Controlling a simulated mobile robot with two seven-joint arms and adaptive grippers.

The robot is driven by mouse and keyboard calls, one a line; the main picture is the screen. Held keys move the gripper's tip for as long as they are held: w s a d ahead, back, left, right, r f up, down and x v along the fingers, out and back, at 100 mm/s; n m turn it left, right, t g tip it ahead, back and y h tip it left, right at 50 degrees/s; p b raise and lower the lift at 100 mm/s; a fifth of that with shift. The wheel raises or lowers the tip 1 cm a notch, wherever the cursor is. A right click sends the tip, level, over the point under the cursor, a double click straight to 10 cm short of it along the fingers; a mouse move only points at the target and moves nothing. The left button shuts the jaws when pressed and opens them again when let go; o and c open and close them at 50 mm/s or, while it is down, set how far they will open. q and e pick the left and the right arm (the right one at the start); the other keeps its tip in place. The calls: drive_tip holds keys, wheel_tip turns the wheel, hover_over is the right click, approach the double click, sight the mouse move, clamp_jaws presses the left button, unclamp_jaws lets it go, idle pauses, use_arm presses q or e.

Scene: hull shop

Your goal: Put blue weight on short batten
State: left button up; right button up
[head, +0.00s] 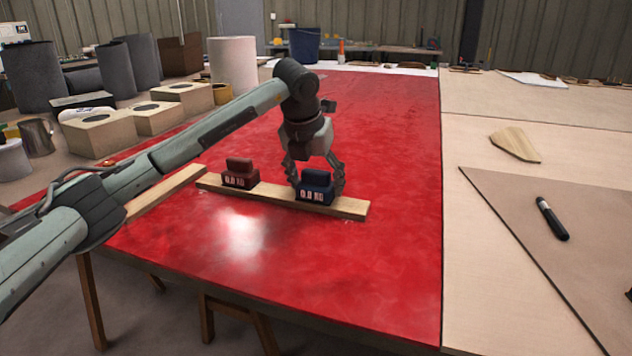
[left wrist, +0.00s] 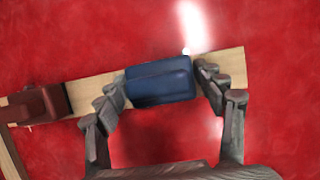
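The blue weight (head: 315,187) is upright on a light wooden batten (head: 352,207) lying across the red tabletop, near that batten's right end. It also shows in the left wrist view (left wrist: 160,82). My left gripper (head: 317,180) points down over it, with one finger against each side of the weight. In the left wrist view both fingertips (left wrist: 160,80) meet its sides with no clear gap. A dark red weight (head: 240,173) stands on the same batten to the left. A second batten (head: 165,193) lies farther left, partly behind my arm, so I cannot compare full lengths.
The red table surface (head: 390,270) is clear in front of and right of the batten. A black marker (head: 552,219) and a small wooden piece (head: 515,145) lie on the right boards. Pale blocks (head: 100,132) and grey cylinders stand at the left; a blue bucket (head: 304,46) is behind.

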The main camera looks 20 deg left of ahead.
use_arm(q)
drive_tip(key=shift+o, duration=1.2)
drive_tip(key=shift+r, duration=0.1)
drive_tip(key=shift+r, duration=0.25)
drive_tip(key=v, duration=1.1)
drive_tip(key=shift+s+r, duration=0.25)
